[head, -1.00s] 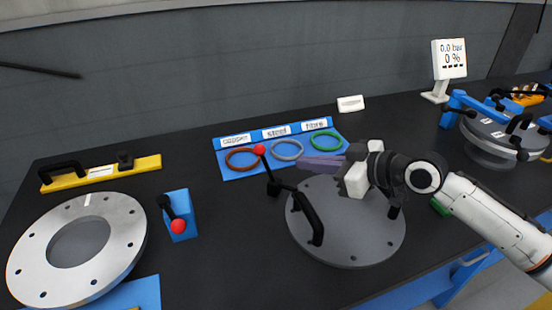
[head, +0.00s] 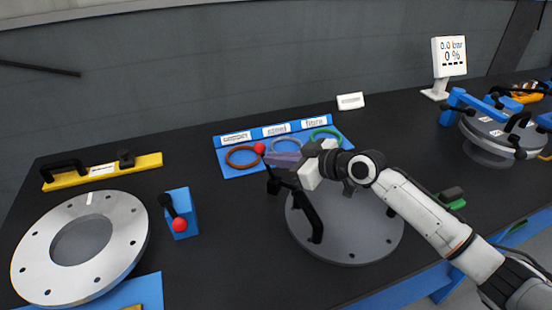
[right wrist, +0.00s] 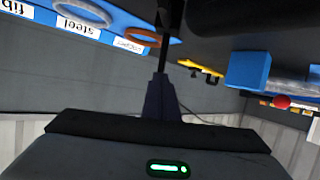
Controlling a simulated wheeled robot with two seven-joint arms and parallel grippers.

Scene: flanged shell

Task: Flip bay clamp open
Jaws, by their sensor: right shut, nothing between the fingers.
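A black clamp lever with a red ball (head: 260,148) stands upright at the back left edge of the grey round lid (head: 360,235). My right gripper (head: 270,159) is shut and empty, with its purple-grey fingers pointing left right beside the red ball. I cannot tell whether they touch the lever. In the right wrist view the shut fingers (right wrist: 160,90) point at a dark upright bar. The gripper hides part of the clamp's arm and the lid's back edge. A second lever with a red ball (head: 179,225) is folded down on a blue block (head: 181,205) to the left. My left gripper is not in view.
A blue tray (head: 230,172) with brown, grey and green rings lies behind the lid. A black handle (head: 309,215) rises from the lid. A silver flange (head: 125,220) and a yellow bar (head: 140,163) are at the left. A gauge display (head: 449,58) stands at the back right.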

